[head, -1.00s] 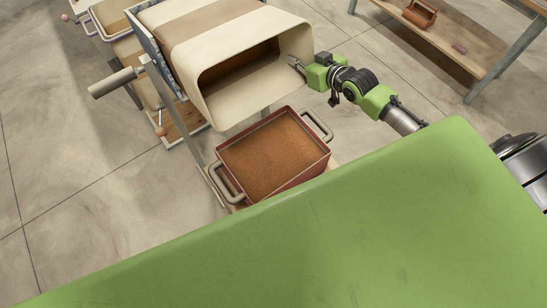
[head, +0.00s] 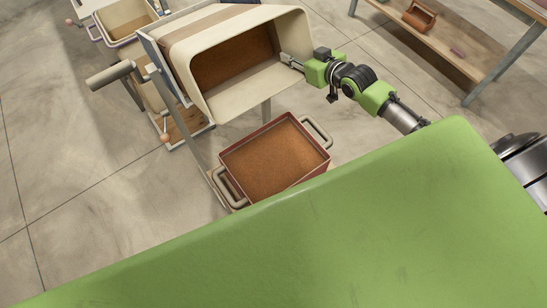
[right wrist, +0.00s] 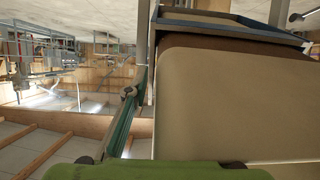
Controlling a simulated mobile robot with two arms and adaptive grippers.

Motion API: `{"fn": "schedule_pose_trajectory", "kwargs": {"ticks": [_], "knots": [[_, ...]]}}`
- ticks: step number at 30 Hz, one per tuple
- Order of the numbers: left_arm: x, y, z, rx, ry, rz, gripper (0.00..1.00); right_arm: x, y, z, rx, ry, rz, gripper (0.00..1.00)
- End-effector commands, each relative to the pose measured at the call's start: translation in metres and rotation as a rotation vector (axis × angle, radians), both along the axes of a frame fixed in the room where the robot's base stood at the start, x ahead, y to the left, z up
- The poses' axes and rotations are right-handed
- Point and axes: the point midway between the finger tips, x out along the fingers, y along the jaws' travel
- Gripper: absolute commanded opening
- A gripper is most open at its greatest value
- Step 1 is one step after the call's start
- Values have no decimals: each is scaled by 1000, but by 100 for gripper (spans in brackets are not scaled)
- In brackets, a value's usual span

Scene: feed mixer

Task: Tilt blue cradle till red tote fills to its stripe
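The cream bin (head: 178,40) lies tilted in its frame, its mouth facing down toward me. Brown feed (head: 232,62) shows inside. A blue frame edge (head: 160,62) shows at the bin's left, and a blue frame (right wrist: 240,22) shows in the right wrist view. Below the mouth stands the red tote (head: 322,176), holding much brown feed (head: 272,160). I cannot make out its stripe clearly. My right gripper (head: 289,61) is at the bin mouth's right rim; whether its fingers are closed on it is unclear. My left gripper is not in view.
My green body panel hides the near side. A grey handle (head: 110,75) sticks out left of the frame. Another cream container (head: 122,22) stands at the upper left. A wooden bench (head: 450,58) with a brown caddy (head: 419,16) is at the upper right. Open floor lies left.

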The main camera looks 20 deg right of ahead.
Motion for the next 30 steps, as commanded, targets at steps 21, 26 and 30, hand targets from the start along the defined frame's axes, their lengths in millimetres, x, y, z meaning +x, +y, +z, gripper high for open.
{"fn": "schedule_pose_trajectory", "kwargs": {"ticks": [21,26,30], "knots": [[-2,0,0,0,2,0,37,-60,-10,22,-2,6,3,24],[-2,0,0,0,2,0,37,-68,-12,27,-2,3,3,24],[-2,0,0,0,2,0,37,-71,-12,29,-1,4,2,24]]}}
